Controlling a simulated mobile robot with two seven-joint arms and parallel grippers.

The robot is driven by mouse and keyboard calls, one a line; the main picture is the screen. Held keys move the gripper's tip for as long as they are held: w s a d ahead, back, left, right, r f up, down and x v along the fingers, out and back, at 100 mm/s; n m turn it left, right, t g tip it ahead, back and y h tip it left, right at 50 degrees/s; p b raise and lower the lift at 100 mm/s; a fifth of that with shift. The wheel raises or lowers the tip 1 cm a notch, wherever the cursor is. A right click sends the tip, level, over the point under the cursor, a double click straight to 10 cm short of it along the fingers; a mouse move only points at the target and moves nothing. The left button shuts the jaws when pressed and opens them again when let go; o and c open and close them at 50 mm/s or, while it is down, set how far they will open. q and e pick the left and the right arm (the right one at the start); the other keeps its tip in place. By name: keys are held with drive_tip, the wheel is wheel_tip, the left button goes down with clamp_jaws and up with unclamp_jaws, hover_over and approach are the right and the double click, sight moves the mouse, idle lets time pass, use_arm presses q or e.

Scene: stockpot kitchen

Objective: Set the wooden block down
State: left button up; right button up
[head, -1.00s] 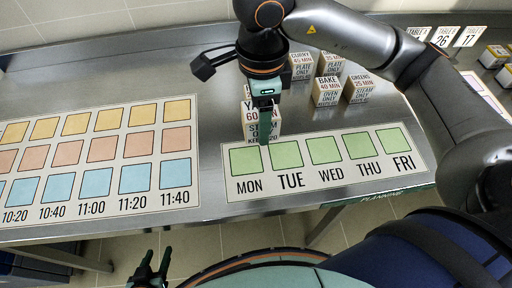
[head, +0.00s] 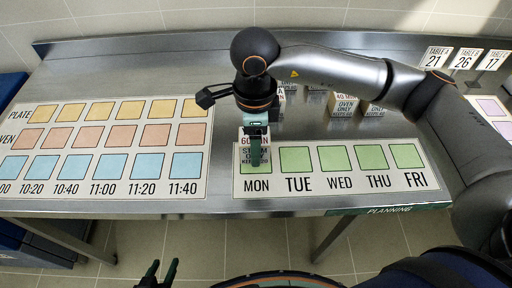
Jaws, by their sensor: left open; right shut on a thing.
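I cannot tell whether the block's base touches the board. My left gripper (head: 158,272) is at the bottom edge, in front of the counter, open and empty.
Other printed blocks (head: 343,105) stand behind the weekday board, partly hidden by my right arm. A board of coloured time squares (head: 103,196) lies at left. Table signs (head: 464,60) stand at the back right. The counter's front edge is close to the boards.

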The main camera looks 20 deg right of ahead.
drive_tip(key=shift+w+d+f, duration=0.2)
drive_tip(key=shift+w+f, duration=0.3)
drive_tip(key=shift+f, duration=0.15)
drive_tip(key=shift+w+d+f, duration=0.2)
drive_tip(key=shift+w+f, duration=0.3)
drive_tip(key=shift+f, duration=0.1)
drive_tip(key=shift+w+f+p, duration=0.1)
drive_tip(key=shift+f+p, duration=0.3)
drive_tip(key=shift+f, duration=1.25)
drive_tip(key=shift+f, duration=0.2)
drive_tip(key=o, duration=1.5)
drive_tip(key=shift+r, duration=0.1)
wheel_tip(320, 180, up, 12)
drive_tip(key=shift+r+b, duration=0.1)
drive_tip(key=shift+b, duration=0.4)
